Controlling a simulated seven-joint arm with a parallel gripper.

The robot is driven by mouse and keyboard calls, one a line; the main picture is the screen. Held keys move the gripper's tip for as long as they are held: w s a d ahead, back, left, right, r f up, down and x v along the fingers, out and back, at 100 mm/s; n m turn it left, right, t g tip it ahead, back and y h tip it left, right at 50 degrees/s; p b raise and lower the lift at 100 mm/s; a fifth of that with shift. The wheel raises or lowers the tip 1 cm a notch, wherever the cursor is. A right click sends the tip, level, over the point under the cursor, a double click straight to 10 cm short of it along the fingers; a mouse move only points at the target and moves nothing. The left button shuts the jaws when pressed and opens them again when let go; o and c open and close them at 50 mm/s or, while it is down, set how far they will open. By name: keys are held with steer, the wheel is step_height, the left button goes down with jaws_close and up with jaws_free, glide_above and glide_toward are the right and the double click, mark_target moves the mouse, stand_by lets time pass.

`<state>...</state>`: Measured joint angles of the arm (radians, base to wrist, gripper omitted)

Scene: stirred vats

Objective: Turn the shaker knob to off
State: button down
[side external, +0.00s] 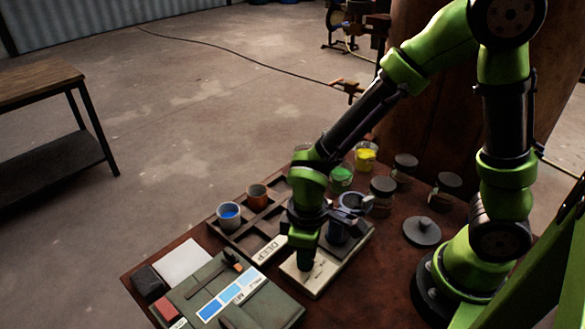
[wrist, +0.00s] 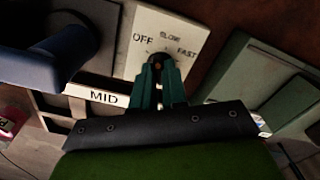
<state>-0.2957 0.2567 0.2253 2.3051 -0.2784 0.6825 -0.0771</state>
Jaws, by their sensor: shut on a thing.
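The shaker knob (wrist: 158,57) is a small dark knob on a cream panel (wrist: 188,28) marked OFF, SLOW and FAST. In the wrist view my gripper (wrist: 158,74) has its two teal fingers closed around the knob. I cannot tell which mark the knob points at. In the side view my gripper (side external: 304,267) reaches down to the cream panel (side external: 322,277) at the front of the shaker, and the knob is hidden there.
A dark rack (side external: 238,240) holds a cup of blue (side external: 229,215) and a brown cup (side external: 257,196). A green case (side external: 205,295) with a blue colour card lies at front left. Cups of green (side external: 341,178) and yellow (side external: 366,155) and several dark-lidded jars stand behind.

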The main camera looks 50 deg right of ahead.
steer(key=n, duration=0.6)
stand_by(0.7)
steer(key=c, duration=1.2)
jaws_free()
steer(key=shift+o, duration=0.2)
steer(key=shift+r, duration=0.1)
step_height(320, 180, up, 17)
